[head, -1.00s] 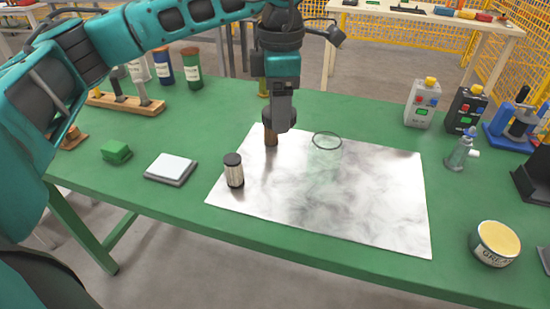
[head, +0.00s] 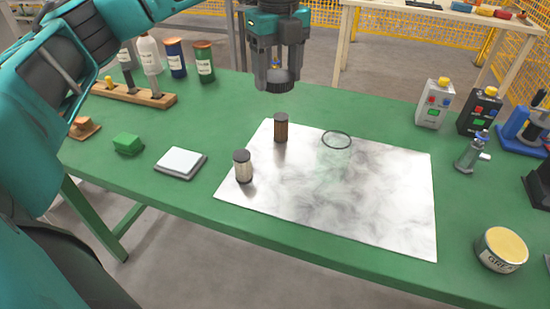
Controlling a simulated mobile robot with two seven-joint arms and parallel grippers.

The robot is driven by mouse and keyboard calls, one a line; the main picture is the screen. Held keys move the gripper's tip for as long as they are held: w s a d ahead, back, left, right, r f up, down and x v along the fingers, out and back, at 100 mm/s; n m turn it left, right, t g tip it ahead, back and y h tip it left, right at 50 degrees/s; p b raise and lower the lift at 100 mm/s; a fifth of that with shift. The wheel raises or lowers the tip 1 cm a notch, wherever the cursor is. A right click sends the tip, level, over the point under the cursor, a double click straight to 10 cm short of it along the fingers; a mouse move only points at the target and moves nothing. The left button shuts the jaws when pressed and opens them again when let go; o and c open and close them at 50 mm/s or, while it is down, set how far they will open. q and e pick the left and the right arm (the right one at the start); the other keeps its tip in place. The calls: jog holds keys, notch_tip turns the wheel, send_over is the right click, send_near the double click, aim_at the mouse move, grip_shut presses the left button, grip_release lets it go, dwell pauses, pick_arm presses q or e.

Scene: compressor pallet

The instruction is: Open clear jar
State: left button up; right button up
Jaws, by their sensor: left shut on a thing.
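The clear jar (head: 336,150) stands on the marbled sheet on the green table. It is see-through, so mostly its dark ring-shaped rim shows, with no lid on top. My left gripper (head: 276,77) is above the table's far side, up and left of the jar. It is shut on a dark round lid (head: 278,88) with a ridged edge, held in the air clear of the table. My right gripper is not in view.
A brown jar (head: 281,128) and a dark-lidded jar with light contents (head: 243,166) stand on the left of the marbled sheet (head: 370,205). A scale (head: 181,162) lies further left. A grease tin (head: 501,248) stands front right. The sheet's middle is clear.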

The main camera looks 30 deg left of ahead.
aim_at(275, 160)
pick_arm(q)
jog(key=n, duration=0.3)
jog(key=shift+w+a+r, duration=0.1)
jog(key=shift+a+r, duration=0.1)
jog(key=shift+a, duration=0.2)
jog(key=shift+f, duration=0.25)
notch_tip(275, 160, down, 19)
jog(key=shift+f+b, duration=0.1)
jog(key=shift+b, duration=1.1)
jog(key=shift+f, duration=0.15)
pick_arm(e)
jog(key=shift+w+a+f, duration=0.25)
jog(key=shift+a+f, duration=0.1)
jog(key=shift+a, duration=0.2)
pick_arm(q)
jog(key=shift+f, duration=0.15)
jog(key=o, duration=1.2)
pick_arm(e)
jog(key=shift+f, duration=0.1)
